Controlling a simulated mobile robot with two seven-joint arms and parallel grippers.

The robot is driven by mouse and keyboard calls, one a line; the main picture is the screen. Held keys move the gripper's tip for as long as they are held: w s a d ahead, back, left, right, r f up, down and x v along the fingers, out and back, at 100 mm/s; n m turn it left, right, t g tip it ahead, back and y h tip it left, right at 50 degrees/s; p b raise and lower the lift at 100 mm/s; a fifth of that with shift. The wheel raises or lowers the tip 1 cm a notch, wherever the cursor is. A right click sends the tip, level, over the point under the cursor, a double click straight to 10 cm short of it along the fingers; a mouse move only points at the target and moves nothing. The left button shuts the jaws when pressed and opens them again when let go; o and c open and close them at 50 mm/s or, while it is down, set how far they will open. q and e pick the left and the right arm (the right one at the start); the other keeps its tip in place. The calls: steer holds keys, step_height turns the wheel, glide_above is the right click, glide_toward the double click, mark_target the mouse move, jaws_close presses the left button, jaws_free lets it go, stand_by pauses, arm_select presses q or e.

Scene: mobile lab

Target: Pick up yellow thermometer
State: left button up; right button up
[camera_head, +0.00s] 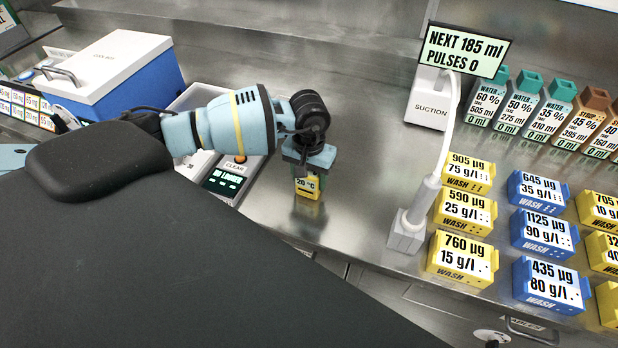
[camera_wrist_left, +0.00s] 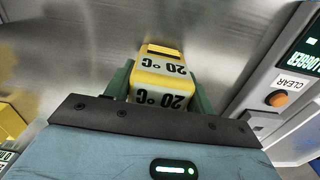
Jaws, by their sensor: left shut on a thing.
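The yellow thermometer (camera_head: 308,189) is a small yellow block with a white label reading "20 °C". In the head view it is below my left gripper (camera_head: 308,165), over the steel counter to the right of the logger. In the left wrist view the thermometer (camera_wrist_left: 160,78) sits between the green fingers of my left gripper (camera_wrist_left: 160,95), which is shut on it. Its upper part in the head view is hidden by the gripper. I cannot tell whether it touches the counter. My right gripper is not in view.
The logger (camera_head: 226,180) with its orange button is close on the left. A blue and white cool box (camera_head: 110,75) stands farther left. A suction nozzle stand (camera_head: 408,232) and several yellow and blue wash boxes (camera_head: 462,255) stand to the right. Bare counter (camera_head: 350,190) lies between.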

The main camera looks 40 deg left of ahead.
arm_select(q)
steer(key=shift+r, duration=0.1)
steer(key=shift+r, duration=0.45)
step_height(320, 180, up, 2)
steer(key=shift+r+b, duration=0.25)
steer(key=shift+b, duration=0.05)
steer(key=shift+s+d+r+b, duration=0.15)
steer(key=shift+s+d+r, duration=0.15)
steer(key=shift+s, duration=2.35)
steer(key=shift+s+d+r+b, duration=0.15)
steer(key=shift+s+d, duration=0.15)
steer(key=shift+s, duration=2.35)
steer(key=shift+s+d+r+b, duration=0.1)
steer(key=shift+s+d+r, duration=0.2)
steer(key=shift+s, duration=2.35)
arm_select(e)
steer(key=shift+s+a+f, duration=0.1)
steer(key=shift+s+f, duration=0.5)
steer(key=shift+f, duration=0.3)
